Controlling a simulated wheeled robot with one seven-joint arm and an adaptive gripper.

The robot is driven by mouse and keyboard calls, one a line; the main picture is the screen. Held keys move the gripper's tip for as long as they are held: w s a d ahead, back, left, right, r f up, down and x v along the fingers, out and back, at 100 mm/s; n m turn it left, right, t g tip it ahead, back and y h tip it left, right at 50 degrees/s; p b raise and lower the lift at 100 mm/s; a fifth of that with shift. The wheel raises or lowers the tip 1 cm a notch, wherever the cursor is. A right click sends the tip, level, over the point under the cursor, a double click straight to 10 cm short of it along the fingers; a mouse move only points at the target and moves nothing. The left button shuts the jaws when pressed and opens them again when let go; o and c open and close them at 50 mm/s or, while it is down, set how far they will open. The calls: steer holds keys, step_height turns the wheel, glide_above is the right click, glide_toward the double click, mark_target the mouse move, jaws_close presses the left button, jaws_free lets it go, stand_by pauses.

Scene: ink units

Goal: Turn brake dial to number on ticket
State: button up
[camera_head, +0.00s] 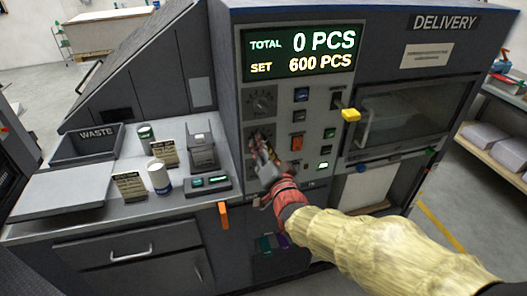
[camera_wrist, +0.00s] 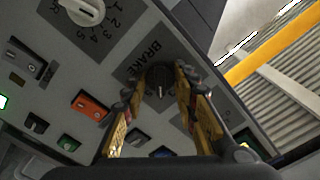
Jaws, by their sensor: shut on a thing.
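The brake dial (camera_wrist: 159,77) is a dark round knob under the printed word BRAKE in the wrist view. My gripper (camera_wrist: 157,92) has a finger on either side of it and is shut on it. In the head view my gripper (camera_head: 264,163) is at the lower dial area of the panel and hides most of that dial. The dial's setting cannot be read. Two small printed cards stand on the counter, a front card (camera_head: 130,187) and a back card (camera_head: 164,153); their text is too small to read, and I cannot tell which is the ticket.
Another dial (camera_wrist: 86,10) with numbers around it sits beside the brake dial. An orange switch (camera_wrist: 91,106) and several buttons are close to my fingers. A yellow handle (camera_head: 351,115) sticks out at right. The counter holds a waste tray (camera_head: 87,145) and a white cup (camera_head: 158,177).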

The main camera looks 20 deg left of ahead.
steer(key=shift+m, duration=0.3)
steer(key=o, duration=1.1)
steer(key=shift+c, duration=0.2)
steer(key=shift+o, duration=0.6)
steer(key=v, duration=1.2)
steer(key=shift+a, duration=0.1)
